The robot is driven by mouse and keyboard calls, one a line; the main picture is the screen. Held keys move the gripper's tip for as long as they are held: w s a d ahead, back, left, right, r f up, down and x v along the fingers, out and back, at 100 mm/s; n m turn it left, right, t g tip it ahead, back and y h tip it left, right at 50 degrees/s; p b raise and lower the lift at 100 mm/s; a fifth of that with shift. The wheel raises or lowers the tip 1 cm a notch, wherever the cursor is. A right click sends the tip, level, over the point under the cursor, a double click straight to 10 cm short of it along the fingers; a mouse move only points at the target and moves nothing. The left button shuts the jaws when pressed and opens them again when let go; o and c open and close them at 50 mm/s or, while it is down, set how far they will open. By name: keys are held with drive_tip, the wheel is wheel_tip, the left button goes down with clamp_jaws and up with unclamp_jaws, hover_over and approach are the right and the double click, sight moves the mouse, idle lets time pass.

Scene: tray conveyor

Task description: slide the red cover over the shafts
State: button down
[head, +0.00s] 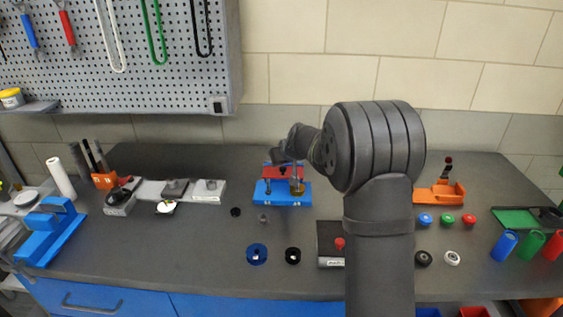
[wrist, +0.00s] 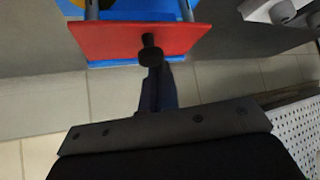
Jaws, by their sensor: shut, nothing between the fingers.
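In the head view my arm partly hides the gripper.
Black and blue round parts (head: 256,254) lie in front of the base. A grey block with a red knob (head: 331,258) stands to the right front. A grey rail fixture (head: 150,192) is at left, an orange holder (head: 438,195) at right. Bench around the blue base is mostly clear.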

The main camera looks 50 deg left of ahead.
drive_tip(key=a, duration=0.2)
drive_tip(key=w+a, duration=0.1)
drive_tip(key=shift+a+r, duration=0.25)
drive_tip(key=shift+r, duration=0.05)
drive_tip(key=v, duration=1)
drive_tip(key=shift+w+r, duration=0.1)
hover_over(277, 168)
drive_tip(key=d, duration=0.2)
drive_tip(key=f, duration=0.5)
drive_tip(key=shift+s, duration=0.3)
drive_tip(key=w+a+f, duration=0.2)
drive_tip(key=w+a, duration=0.3)
drive_tip(key=a, duration=0.2)
drive_tip(key=shift+w, duration=0.35)
drive_tip(key=shift+d+f, duration=0.1)
drive_tip(key=shift+f, duration=0.05)
